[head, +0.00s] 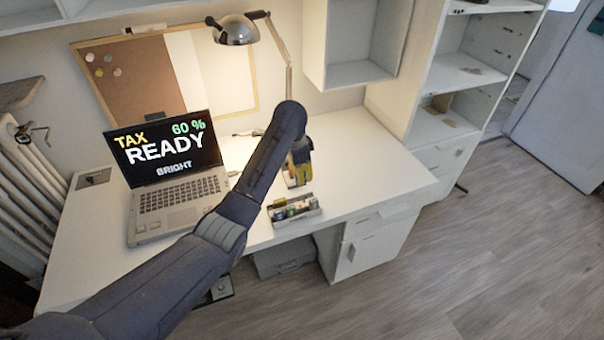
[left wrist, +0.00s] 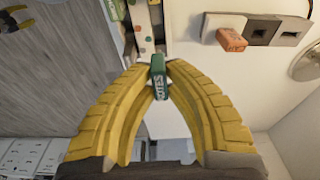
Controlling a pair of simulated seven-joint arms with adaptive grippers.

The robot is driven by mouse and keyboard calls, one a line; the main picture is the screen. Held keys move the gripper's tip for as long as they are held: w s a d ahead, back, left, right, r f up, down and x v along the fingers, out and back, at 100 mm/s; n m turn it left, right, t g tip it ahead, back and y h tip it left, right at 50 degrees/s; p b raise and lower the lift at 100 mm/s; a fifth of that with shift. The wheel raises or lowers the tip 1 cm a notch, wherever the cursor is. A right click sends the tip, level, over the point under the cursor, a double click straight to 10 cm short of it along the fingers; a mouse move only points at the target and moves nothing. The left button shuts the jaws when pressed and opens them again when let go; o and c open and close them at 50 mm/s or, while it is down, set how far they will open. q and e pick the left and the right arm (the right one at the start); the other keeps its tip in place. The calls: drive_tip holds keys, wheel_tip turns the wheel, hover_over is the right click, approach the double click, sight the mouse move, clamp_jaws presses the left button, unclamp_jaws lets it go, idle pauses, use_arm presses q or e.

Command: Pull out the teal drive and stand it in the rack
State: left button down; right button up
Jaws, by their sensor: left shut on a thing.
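My left gripper (left wrist: 158,80) is shut on a small dark green-teal drive (left wrist: 157,78) with white lettering that reads like "NOTES". The drive sits between the yellow fingertips, clear of the sockets. In the head view my left gripper (head: 299,182) is over the desk just behind the rack (head: 299,218), and the drive is hidden there. The rack is a low grey tray near the desk's front edge, with several coloured pieces in it. My right gripper is not in view.
An orange drive (left wrist: 231,39) is at a plate with dark sockets (left wrist: 289,27) in the left wrist view. The open laptop (head: 170,165) shows "TAX 60 % READY BRIGHT". A lamp (head: 236,30) stands behind. The desk's right part (head: 375,175) is clear.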

use_arm(q)
hover_over(302, 194)
drive_tip(key=s, duration=0.2)
drive_tip(key=shift+w+f, duration=0.2)
drive_tip(key=shift+f, duration=2.25)
drive_tip(key=shift+f, duration=2.1)
drive_tip(key=c, duration=1.4)
unclamp_jaws()
drive_tip(key=shift+o, duration=0.2)
drive_tip(key=shift+s+a+r, duration=0.1)
drive_tip(key=shift+a+r, duration=0.2)
drive_tip(key=shift+r, duration=1.7)
drive_tip(key=shift+s+a+r, duration=0.1)
drive_tip(key=shift+a+r, duration=0.15)
drive_tip(key=shift+r, duration=1.7)
drive_tip(key=shift+s+a+r, duration=0.1)
drive_tip(key=shift+a+r, duration=0.2)
drive_tip(key=shift+r, duration=1.7)
